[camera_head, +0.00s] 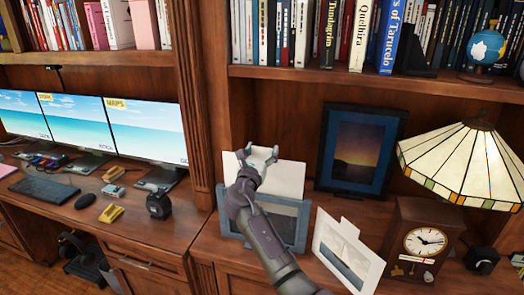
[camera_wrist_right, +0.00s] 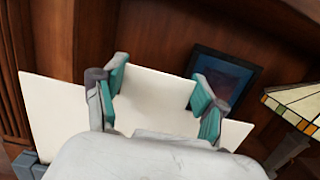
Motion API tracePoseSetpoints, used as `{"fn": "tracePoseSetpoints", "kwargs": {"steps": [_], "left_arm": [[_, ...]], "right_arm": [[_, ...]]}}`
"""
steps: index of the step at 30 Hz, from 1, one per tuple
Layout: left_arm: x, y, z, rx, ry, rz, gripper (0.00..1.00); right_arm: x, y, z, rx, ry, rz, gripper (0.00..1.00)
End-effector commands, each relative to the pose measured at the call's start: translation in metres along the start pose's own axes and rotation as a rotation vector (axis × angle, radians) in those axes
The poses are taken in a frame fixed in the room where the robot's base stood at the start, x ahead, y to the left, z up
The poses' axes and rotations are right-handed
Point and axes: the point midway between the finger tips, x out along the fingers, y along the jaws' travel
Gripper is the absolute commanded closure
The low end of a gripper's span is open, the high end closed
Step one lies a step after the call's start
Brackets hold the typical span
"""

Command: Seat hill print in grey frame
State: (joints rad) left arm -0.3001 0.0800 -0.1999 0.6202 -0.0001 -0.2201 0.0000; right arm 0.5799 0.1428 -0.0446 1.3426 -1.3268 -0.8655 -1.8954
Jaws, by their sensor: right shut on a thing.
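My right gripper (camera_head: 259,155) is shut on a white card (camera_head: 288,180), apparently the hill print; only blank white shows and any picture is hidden. In the wrist view the card (camera_wrist_right: 55,115) spans behind and beyond the fingers of my right gripper (camera_wrist_right: 160,92). The grey frame (camera_head: 304,232) stands on the wood counter, its front partly covered by my right arm. The card rises above the frame's top edge; I cannot tell whether its lower edge is inside the frame. My left gripper is out of view.
A white-bordered print (camera_head: 345,252) leans to the right of the grey frame. A dark frame with a dusk picture (camera_head: 361,150) stands behind, and shows in the wrist view (camera_wrist_right: 225,75). A clock (camera_head: 422,240) and a stained-glass lamp (camera_head: 465,165) crowd the right. Monitors (camera_head: 75,120) stand left.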

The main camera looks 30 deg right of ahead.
Motion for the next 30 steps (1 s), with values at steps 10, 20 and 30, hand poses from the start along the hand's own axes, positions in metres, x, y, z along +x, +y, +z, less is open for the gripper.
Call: {"fn": "tracePoseSetpoints", "kwargs": {"steps": [10, 20, 30], "left_arm": [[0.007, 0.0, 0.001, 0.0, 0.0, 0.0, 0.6], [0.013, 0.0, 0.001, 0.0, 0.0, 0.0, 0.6], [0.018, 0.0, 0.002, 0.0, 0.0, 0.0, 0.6]], "right_arm": [[-0.002, 0.0, -0.01, 0.0, 0.0, 0.0, 0.69], [-0.003, 0.0, -0.018, 0.0, 0.0, 0.0, 0.69], [-0.004, 0.0, -0.026, -0.001, 0.0, 0.0, 0.69]]}}
